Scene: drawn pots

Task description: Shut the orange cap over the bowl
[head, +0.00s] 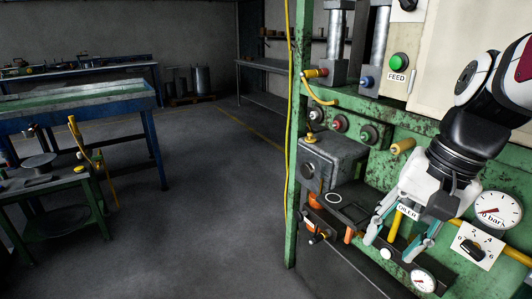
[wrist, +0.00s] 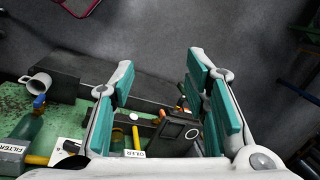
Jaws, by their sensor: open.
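Small orange parts (head: 319,236) show at the left end of the dark shelf on the green machine in the head view. Another orange piece (head: 349,236) hangs beside them. Orange bits also show between my fingers in the wrist view (wrist: 180,110). I cannot tell which is the cap, whether it is raised, or which part is the bowl. My gripper (head: 394,242) is open, pointing down in front of the OILER label (head: 407,212), to the right of the orange parts. In the wrist view its teal-padded fingers (wrist: 162,88) stand wide apart with nothing held.
A dark block with a ring mark (wrist: 178,130) lies near my right finger. A pressure gauge (head: 495,210), a black knob (head: 472,249) and a small gauge (head: 423,281) crowd the panel. A white mug (wrist: 38,84) stands at left. Open floor (head: 220,210) lies left of the machine.

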